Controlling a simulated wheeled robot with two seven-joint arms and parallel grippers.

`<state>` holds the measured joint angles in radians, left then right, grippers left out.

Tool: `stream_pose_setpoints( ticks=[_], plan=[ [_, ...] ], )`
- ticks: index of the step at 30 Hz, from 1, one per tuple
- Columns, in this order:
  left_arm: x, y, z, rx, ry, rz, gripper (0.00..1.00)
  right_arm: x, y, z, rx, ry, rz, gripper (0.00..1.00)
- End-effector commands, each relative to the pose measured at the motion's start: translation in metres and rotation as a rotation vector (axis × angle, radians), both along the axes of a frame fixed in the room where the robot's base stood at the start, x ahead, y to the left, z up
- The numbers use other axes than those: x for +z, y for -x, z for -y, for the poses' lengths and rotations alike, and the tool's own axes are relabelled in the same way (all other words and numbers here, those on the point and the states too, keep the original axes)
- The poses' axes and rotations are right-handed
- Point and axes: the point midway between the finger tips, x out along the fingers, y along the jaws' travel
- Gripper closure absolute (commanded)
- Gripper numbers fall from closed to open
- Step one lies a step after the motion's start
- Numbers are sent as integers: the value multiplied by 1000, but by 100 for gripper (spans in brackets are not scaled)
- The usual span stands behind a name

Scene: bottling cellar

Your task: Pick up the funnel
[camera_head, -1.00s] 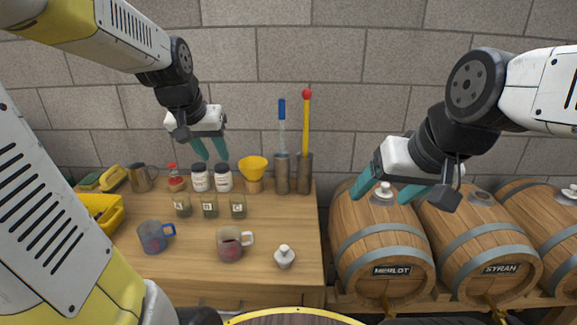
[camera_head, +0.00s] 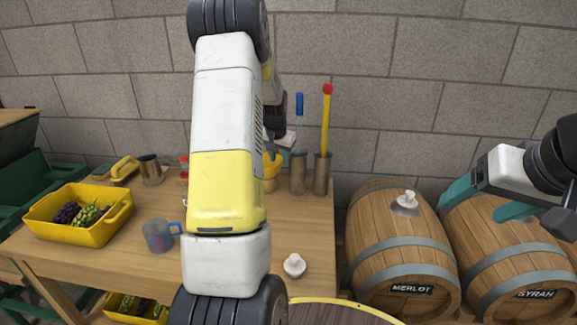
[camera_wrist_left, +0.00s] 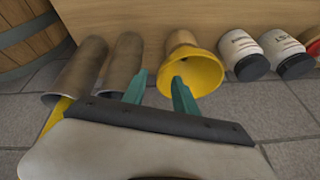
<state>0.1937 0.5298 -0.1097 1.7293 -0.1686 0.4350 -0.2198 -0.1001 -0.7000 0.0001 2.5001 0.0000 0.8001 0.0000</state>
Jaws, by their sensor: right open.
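The yellow funnel (camera_head: 271,167) sits at the back of the wooden table, partly hidden behind my left arm. In the left wrist view the funnel (camera_wrist_left: 203,72) rests on a round wooden stand (camera_wrist_left: 181,39). My left gripper (camera_wrist_left: 160,88) is open and empty there, with one teal finger in front of the funnel's edge and the other beside it; contact cannot be told. In the head view my left gripper (camera_head: 278,156) is close by the funnel, mostly hidden. My right gripper (camera_head: 482,202) is open and empty above the barrels at the right.
Two metal cylinders (camera_wrist_left: 78,70) stand beside the funnel, holding the blue-topped and red-topped tools. Dark-lidded jars (camera_wrist_left: 240,52) are on its other side. A blue-handled jug (camera_head: 158,236), a yellow crate of grapes (camera_head: 91,236) and a stopper (camera_head: 294,266) are on the table.

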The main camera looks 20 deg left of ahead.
Motion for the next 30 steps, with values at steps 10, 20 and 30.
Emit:
stream_pose_setpoints(
  ticks=[10,20,30],
  plan=[
    [-36,-16,-5,0,1,-1,66,0,0,0,0,0,0,27],
    [-35,-16,-5,0,1,-1,91,0,0,0,0,0,0,27],
    [-36,-16,-5,0,1,-2,100,0,0,0,0,0,0,27]
  ],
)
